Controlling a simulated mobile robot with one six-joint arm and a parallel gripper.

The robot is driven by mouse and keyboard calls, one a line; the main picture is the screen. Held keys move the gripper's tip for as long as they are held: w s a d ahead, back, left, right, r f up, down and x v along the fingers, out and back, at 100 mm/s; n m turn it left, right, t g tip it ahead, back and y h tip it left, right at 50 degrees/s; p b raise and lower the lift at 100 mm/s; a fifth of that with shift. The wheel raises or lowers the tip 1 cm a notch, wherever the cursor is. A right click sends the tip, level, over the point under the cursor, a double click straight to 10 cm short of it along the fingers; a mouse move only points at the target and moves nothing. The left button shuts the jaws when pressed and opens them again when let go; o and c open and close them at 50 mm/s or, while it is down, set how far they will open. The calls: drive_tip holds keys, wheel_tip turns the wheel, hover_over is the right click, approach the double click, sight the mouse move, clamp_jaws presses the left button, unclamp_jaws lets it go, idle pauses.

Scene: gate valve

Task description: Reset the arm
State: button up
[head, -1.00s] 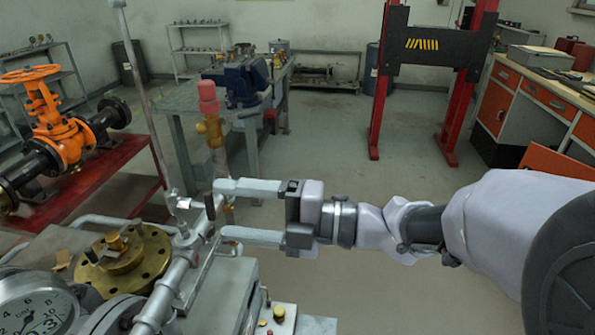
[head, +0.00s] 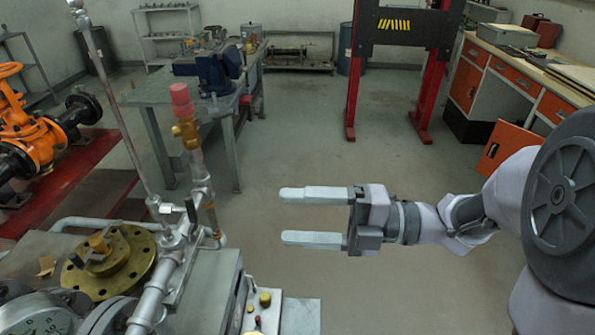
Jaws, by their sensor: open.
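My gripper (head: 283,215) is open and empty in the middle of the head view, its two pale fingers pointing left. It hangs over bare floor, to the right of the pipe assembly (head: 158,290) and apart from it. The arm reaches in from the right, its elbow bent. An orange gate valve (head: 32,140) with a handwheel sits on a red bench (head: 72,178) at the far left, well away from my gripper; its left side is cut off by the picture's edge.
A brass flange (head: 110,262), a red-capped brass fitting (head: 182,105) and a gauge (head: 35,318) stand at lower left. A blue vise (head: 219,72) sits on a workbench behind. A red press frame (head: 427,95) and an orange-drawer bench (head: 497,80) stand at the back right. The middle floor (head: 300,150) is clear.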

drive_tip(key=w+d+r+m+t+h, duration=0.1)
drive_tip(key=w+r+m+t+h, duration=0.25)
drive_tip(key=w+m+t, duration=0.55)
drive_tip(key=w+d+r+m+t+h, duration=0.2)
drive_tip(key=d+m+t+h, duration=0.1)
drive_tip(key=d+m+h, duration=0.35)
drive_tip(key=w+d+r+m+t+h, duration=0.1)
drive_tip(key=w+d+m+t+h, duration=0.1)
drive_tip(key=d+m+h, duration=0.5)
drive_tip(key=s+d+f+m+g+h, duration=0.1)
drive_tip(key=s+f+m+g, duration=0.25)
drive_tip(key=s+m, duration=0.3)
drive_tip(key=s+f+m+g+h, duration=0.1)
drive_tip(key=s+f+m+g, duration=0.2)
drive_tip(key=s+f+m, duration=0.3)
drive_tip(key=s+a+f+m+g+y, duration=0.2)
drive_tip(key=s+a, duration=0.4)
drive_tip(key=s, duration=0.5)
drive_tip(key=shift+a+f+m+g+y, duration=0.3)
drive_tip(key=shift+f+m+g+y, duration=0.15)
drive_tip(key=shift+m+g, duration=0.25)
drive_tip(key=shift+w, duration=0.1)
